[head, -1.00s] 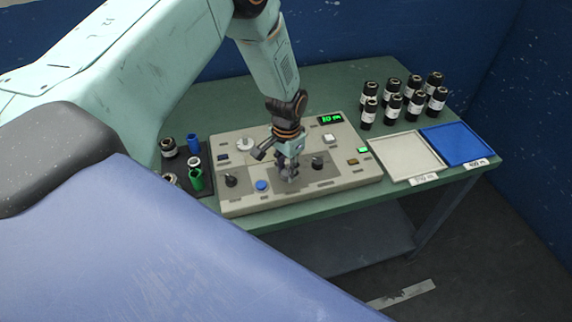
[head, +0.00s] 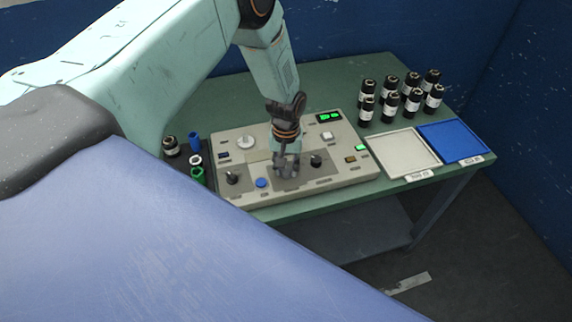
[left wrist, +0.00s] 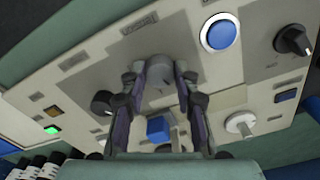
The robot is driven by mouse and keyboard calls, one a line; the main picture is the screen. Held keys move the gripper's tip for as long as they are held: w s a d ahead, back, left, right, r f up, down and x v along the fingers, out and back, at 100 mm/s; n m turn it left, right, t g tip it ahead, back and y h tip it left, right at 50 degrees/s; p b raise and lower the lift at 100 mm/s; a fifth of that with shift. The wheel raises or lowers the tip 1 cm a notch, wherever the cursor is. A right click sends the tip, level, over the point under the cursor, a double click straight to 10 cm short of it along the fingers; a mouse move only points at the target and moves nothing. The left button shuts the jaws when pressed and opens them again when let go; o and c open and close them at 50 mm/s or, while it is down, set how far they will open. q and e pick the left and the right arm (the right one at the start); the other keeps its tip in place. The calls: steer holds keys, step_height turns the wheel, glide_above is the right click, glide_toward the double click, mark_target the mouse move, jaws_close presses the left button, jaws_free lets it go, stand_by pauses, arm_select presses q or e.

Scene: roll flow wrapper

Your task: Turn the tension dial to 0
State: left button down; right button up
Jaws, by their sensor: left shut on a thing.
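The control panel (head: 300,187) lies flat on the green table. My left gripper (head: 286,170) points down onto the front middle of the panel, between two black knobs. In the left wrist view, its two fingers (left wrist: 159,82) stand on either side of a grey dial (left wrist: 158,75) and are shut on it. I take this for the tension dial; its label (left wrist: 137,25) is too blurred to read. The fingers hide much of the dial, so its pointer and setting cannot be read. A blue block-shaped part (left wrist: 158,128) shows between the fingers. My right gripper is not in view.
Near the gripper are a right black knob (head: 316,160), a left black knob (head: 233,178), a blue button (head: 261,183) and a white dial (head: 246,142). The green display (head: 329,117) is unreadable. Several black bottles, a white tray (head: 434,166) and a blue tray (head: 481,157) stand right.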

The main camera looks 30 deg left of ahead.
arm_select(q)
steer(key=shift+w+r, duration=0.1)
steer(key=shift+w, duration=0.1)
stand_by(0.3)
steer(key=c, duration=1.4)
jaws_free()
steer(key=shift+c, duration=0.2)
steer(key=o, duration=0.4)
steer(key=shift+a, duration=0.1)
steer(key=shift+o, duration=0.2)
steer(key=shift+s, duration=0.1)
step_height(320, 180, up, 12)
